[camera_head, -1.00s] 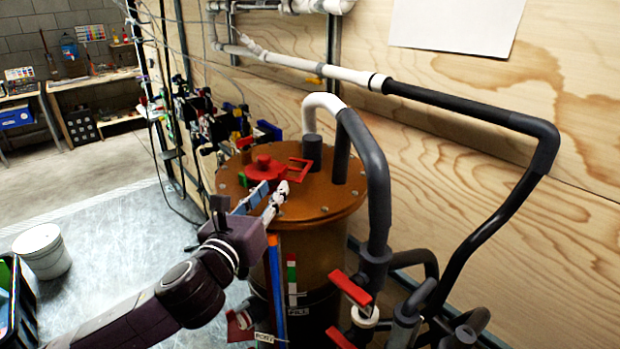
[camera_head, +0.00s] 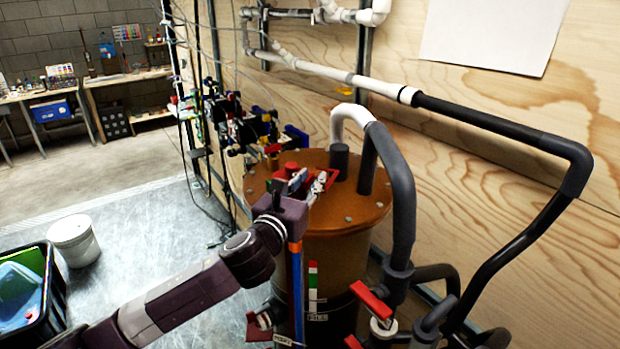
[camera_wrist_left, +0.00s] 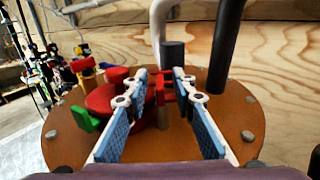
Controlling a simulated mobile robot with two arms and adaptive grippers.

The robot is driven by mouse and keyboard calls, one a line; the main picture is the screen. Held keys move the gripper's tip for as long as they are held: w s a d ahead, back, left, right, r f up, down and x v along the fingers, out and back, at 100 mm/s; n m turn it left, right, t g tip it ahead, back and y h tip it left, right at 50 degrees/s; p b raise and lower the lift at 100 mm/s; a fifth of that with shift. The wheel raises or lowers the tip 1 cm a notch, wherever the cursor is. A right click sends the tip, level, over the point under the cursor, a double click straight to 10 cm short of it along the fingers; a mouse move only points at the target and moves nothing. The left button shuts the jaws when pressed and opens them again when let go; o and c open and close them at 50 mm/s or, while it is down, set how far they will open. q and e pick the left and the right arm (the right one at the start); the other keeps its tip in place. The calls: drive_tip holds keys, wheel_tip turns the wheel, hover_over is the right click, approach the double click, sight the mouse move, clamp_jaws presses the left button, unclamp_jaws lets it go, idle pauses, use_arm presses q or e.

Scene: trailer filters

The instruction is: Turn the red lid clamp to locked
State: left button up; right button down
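The red lid clamp (camera_head: 291,168) sits on the orange-brown lid (camera_head: 368,205) of the tank, partly hidden by my gripper in the head view. In the left wrist view, its round red body (camera_wrist_left: 104,98) is left of centre, and its red bracket-like handle (camera_wrist_left: 160,88) points toward the grey lid stub. A green block (camera_wrist_left: 84,121) lies at the left of the red body. My left gripper (camera_head: 308,180) is over the lid at the handle. Its blue-padded fingers are apart in the wrist view (camera_wrist_left: 166,82), with the handle between their tips; contact cannot be told. My right gripper is out of view.
A grey stub (camera_head: 339,160) and thick grey and white hoses (camera_head: 400,190) rise from the lid beside the clamp. Red-handled valves (camera_head: 371,300) stand in front of the tank at right. A plywood wall is behind. Open floor lies left, with a white bucket (camera_head: 75,240).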

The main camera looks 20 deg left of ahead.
use_arm(q)
drive_tip(key=shift+c, duration=0.5)
clamp_jaws()
